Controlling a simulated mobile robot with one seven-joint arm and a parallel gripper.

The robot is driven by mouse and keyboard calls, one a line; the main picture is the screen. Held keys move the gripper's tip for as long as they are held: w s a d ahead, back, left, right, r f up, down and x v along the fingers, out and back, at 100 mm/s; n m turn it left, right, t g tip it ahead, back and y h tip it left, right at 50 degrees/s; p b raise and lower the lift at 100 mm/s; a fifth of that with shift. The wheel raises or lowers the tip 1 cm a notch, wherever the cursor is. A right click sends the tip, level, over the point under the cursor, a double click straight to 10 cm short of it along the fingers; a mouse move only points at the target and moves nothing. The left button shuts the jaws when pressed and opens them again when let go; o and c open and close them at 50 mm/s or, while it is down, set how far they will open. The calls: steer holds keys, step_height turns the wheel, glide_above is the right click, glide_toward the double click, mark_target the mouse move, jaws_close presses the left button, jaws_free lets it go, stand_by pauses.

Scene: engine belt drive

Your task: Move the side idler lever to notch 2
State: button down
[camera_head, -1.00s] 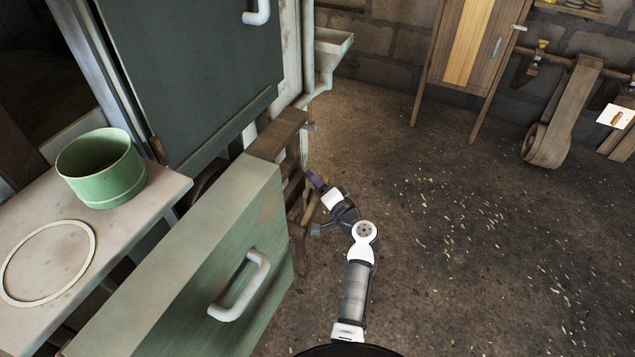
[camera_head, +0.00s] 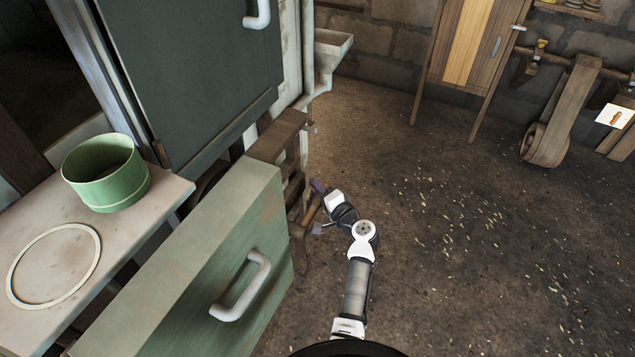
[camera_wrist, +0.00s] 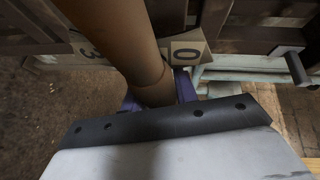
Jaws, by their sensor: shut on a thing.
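The side idler lever (camera_wrist: 140,45) is a brown round bar running down from the top of the wrist view. My gripper (camera_wrist: 158,93) is shut on it, with a purple finger showing on each side of the bar. Behind the bar is a pale number plate (camera_wrist: 187,52) with a 3 left of the bar and a 0 right of it. The marks between are hidden by the bar, so I cannot tell which notch it is at. In the head view my gripper (camera_head: 318,188) is at the lever (camera_head: 311,209), beside the wooden frame.
A green drawer front with a white handle (camera_head: 241,287) stands close left of my arm. A pale table (camera_head: 150,190) holds a green pot (camera_head: 106,173) and a flat ring (camera_head: 54,265). Open floor (camera_head: 450,220) lies to the right. A wooden cabinet (camera_head: 470,45) stands at the back.

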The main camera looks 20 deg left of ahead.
step_height(320, 180, down, 4)
steer(key=shift+s+r+m+g+h+p, duration=0.15)
steer(key=shift+m+g+h+p, duration=0.35)
steer(key=shift+m, duration=0.5)
steer(key=c, duration=1.1)
jaws_free()
steer(key=shift+r, duration=0.1)
steer(key=b+v, duration=0.2)
steer(key=v, duration=1.1)
steer(key=shift+d, duration=0.4)
steer(key=shift+s, duration=0.1)
